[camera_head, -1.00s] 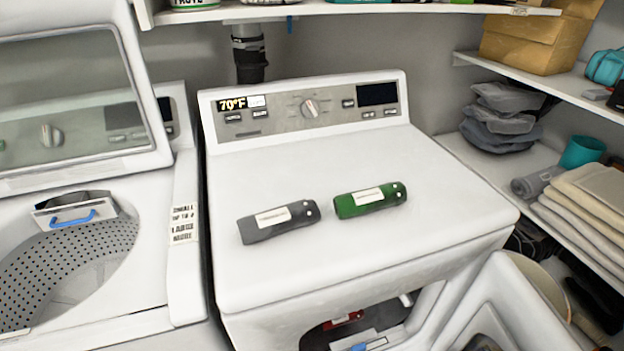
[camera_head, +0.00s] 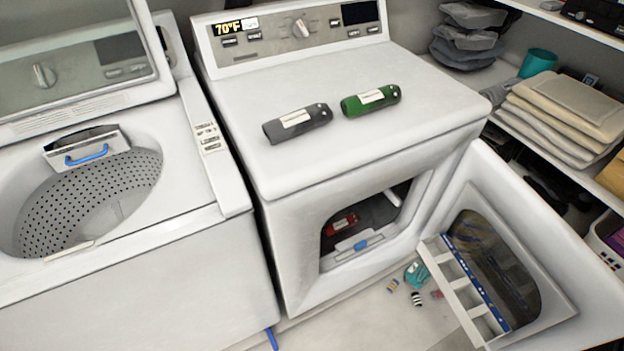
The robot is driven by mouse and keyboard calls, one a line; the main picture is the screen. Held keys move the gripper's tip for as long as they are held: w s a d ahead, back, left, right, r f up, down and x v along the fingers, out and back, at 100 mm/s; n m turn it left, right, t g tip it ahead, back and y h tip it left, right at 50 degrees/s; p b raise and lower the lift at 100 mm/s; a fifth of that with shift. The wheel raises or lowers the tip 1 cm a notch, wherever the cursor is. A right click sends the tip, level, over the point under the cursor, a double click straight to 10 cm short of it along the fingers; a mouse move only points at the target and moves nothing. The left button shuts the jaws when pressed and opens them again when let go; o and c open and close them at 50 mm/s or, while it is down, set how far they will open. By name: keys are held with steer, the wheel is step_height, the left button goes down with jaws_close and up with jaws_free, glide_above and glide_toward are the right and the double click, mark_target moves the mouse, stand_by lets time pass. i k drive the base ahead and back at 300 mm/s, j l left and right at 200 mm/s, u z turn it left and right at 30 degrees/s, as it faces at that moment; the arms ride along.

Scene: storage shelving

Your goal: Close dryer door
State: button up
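The dryer (camera_head: 300,220) is a white front-loading machine in the middle of the head view. Its door (camera_head: 455,205) is white with a dark window and stands wide open, swung out to the right of the opening (camera_head: 395,222). Inside the dryer lie a red bottle-like item (camera_head: 341,224) and a grey piece with a blue part (camera_head: 361,245). A white divided rack with a blue strip (camera_head: 470,285) shows at the door's inner side; I cannot tell whether it is attached. My gripper is not in view.
A washer (camera_head: 130,270) with its lid up stands at the left. A grey bottle (camera_head: 297,123) and a green bottle (camera_head: 371,100) lie on the dryer top. Small items (camera_head: 416,274) lie on the floor before the opening. Shelves with folded towels (camera_head: 565,105) are close on the right.

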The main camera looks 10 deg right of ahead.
mark_target(555, 292)
steer(key=j+z, duration=0.3)
steer(key=z, duration=0.15)
steer(key=k+j+z, duration=0.15)
steer(key=z, duration=0.3)
steer(key=k+j+z, duration=0.2)
steer(key=z, duration=0.25)
steer(key=j, duration=0.1)
